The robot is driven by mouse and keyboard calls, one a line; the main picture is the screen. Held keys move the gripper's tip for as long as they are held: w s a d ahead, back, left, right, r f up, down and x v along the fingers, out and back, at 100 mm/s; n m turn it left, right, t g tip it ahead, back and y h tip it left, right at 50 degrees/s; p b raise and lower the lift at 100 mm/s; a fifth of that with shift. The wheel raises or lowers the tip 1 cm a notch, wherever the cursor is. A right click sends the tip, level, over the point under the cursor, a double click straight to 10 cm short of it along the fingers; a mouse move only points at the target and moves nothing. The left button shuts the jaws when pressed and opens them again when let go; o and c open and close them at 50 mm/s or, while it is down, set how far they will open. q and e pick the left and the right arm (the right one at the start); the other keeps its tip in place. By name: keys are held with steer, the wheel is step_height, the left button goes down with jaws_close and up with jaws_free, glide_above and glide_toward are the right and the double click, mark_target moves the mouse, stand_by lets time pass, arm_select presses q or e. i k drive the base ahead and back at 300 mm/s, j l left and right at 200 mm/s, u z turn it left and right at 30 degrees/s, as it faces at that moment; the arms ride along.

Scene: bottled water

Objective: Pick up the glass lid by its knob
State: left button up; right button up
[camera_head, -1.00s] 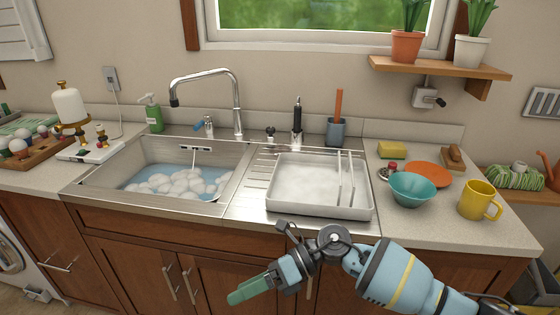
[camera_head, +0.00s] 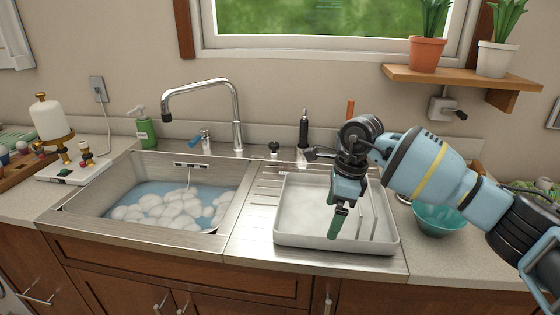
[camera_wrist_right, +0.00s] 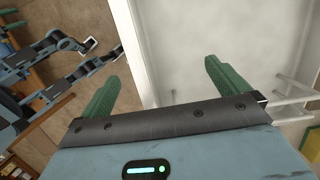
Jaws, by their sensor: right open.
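No glass lid can be made out clearly now. A sliver of something (camera_head: 404,197) shows beside the teal bowl (camera_head: 438,221), mostly behind my right arm. My right gripper (camera_head: 338,222) points down over the white dish tray (camera_head: 392,249), with its green fingers seen edge-on. In the right wrist view the right gripper (camera_wrist_right: 160,82) is open, its two fingers apart with nothing between them. The tray's pale floor and rim (camera_wrist_right: 145,50) lie beyond the fingers. Parts of my other arm show at the left of that view; its jaws are unclear.
The sink (camera_head: 92,212) with foamy water is left of the tray, with its faucet (camera_head: 238,110) behind. White rack bars (camera_wrist_right: 290,95) stand in the tray beside the right finger. A shelf (camera_head: 460,79) with potted plants is above right. The counter on the right is mostly hidden by my arm.

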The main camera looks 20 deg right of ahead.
mark_target(285, 167)
steer(key=i, duration=1.15)
